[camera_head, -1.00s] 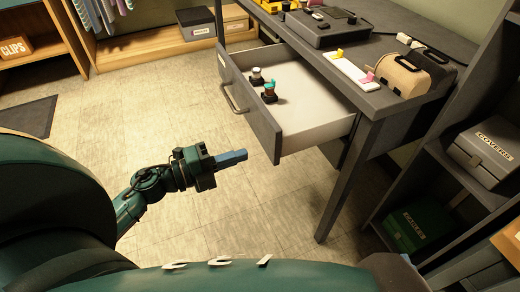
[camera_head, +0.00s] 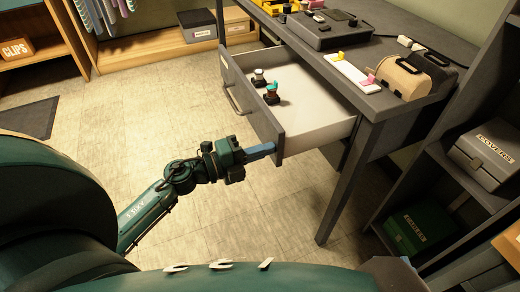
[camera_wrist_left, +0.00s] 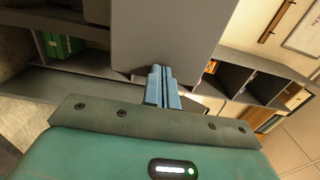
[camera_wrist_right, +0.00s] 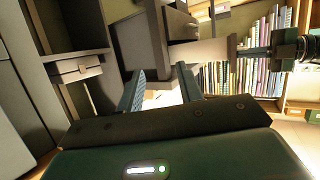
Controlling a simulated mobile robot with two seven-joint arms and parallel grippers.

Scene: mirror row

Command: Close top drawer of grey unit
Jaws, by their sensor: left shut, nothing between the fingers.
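The grey unit (camera_head: 374,101) is a desk with its top drawer (camera_head: 318,135) pulled out far. The grey drawer front (camera_head: 245,107) has a bar handle (camera_head: 232,99). My left gripper (camera_head: 272,148) is shut and empty, its blue fingertips at the lower near end of the drawer front. They seem to touch it, though a small gap cannot be ruled out. In the left wrist view the shut fingers (camera_wrist_left: 163,85) point at a grey panel (camera_wrist_left: 168,35). My right gripper (camera_wrist_right: 162,88) is open and empty in the right wrist view, and out of the head view.
Two small knobbed items (camera_head: 271,94) stand in the drawer. A case (camera_head: 403,77) and a white strip (camera_head: 351,73) sit on the desk. A shelf with a covers box (camera_head: 485,154) stands at right. The floor before the drawer is clear.

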